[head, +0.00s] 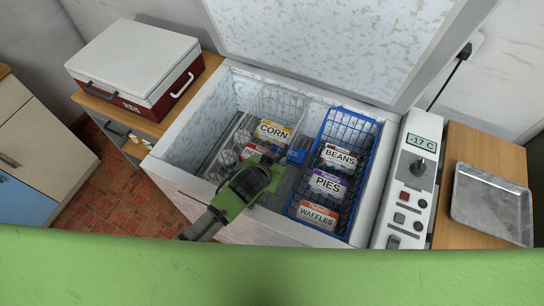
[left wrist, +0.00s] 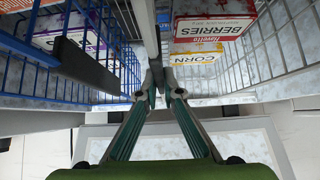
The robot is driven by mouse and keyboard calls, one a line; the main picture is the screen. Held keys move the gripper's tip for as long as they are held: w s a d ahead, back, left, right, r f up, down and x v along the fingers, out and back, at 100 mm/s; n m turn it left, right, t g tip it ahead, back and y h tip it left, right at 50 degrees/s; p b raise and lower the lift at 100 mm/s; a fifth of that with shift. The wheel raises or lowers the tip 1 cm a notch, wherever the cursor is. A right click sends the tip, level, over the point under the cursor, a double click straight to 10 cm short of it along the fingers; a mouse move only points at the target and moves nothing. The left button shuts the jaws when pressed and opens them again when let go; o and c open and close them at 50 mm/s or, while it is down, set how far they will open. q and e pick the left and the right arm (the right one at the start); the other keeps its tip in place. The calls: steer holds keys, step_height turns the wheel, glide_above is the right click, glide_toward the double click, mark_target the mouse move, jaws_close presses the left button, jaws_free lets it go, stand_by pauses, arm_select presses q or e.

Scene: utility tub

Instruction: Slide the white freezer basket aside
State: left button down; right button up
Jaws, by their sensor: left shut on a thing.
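The white freezer basket (head: 279,103) is a pale wire basket in the left part of the open chest freezer. A corn box (head: 273,132) and a partly covered berries box (head: 255,152) lie in it. In the left wrist view its wire wall (left wrist: 245,55) rises at the right. My left gripper (head: 262,176) reaches over the freezer's front wall and covers the basket's near part. My right gripper is out of view.
A blue wire basket (head: 366,131) with beans, pies and waffles boxes stands close on the right. A control panel (head: 408,190) and metal tray (head: 492,204) are farther right. A red and white cooler (head: 137,65) stands left. The raised lid (head: 330,35) is behind.

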arm_select(q)
steer(key=c, duration=2.2)
jaws_free()
steer(key=shift+s+d, duration=0.1)
steer(key=shift+v, duration=6)
